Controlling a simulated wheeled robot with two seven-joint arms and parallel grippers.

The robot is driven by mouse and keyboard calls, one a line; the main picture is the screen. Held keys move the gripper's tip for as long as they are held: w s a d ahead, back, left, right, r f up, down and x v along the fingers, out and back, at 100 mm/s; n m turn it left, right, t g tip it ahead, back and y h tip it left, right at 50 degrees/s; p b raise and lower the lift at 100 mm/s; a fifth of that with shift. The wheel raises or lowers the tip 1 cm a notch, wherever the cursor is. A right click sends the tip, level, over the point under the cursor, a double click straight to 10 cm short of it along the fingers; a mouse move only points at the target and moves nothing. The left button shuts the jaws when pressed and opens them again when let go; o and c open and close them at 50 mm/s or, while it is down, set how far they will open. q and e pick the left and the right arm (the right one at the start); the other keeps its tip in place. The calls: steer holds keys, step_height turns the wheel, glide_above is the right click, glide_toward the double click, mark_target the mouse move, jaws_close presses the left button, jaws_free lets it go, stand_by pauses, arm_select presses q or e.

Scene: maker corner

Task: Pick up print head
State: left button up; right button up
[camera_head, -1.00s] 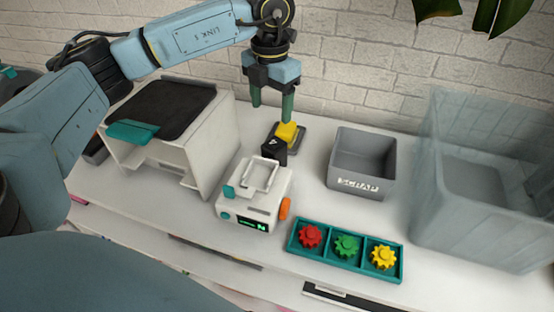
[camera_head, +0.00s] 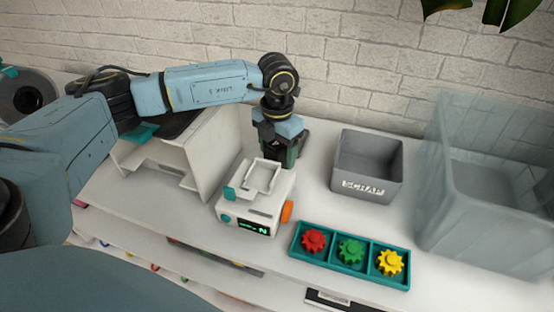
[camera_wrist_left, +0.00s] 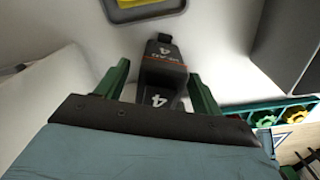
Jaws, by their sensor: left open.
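The print head (camera_wrist_left: 163,62) is a small dark block marked with a 4 and an orange stripe. In the left wrist view it stands between the two green fingers of my left gripper (camera_wrist_left: 158,85), with gaps visible on both sides. My left gripper also shows in the head view (camera_head: 290,158), low behind the white machine, open with its fingers down around the print head. In the head view the print head is mostly hidden by the gripper. My right gripper is not in view.
A white machine (camera_head: 262,208) with a small screen stands just in front. A grey scrap bin (camera_head: 366,190) is to the right, near a teal tray (camera_head: 342,262) of three gears. A clear box (camera_head: 480,240) stands far right. A grey tray with a yellow piece (camera_wrist_left: 140,8) lies beyond the print head.

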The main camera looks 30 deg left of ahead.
arm_select(q)
steer(key=shift+f, duration=0.45)
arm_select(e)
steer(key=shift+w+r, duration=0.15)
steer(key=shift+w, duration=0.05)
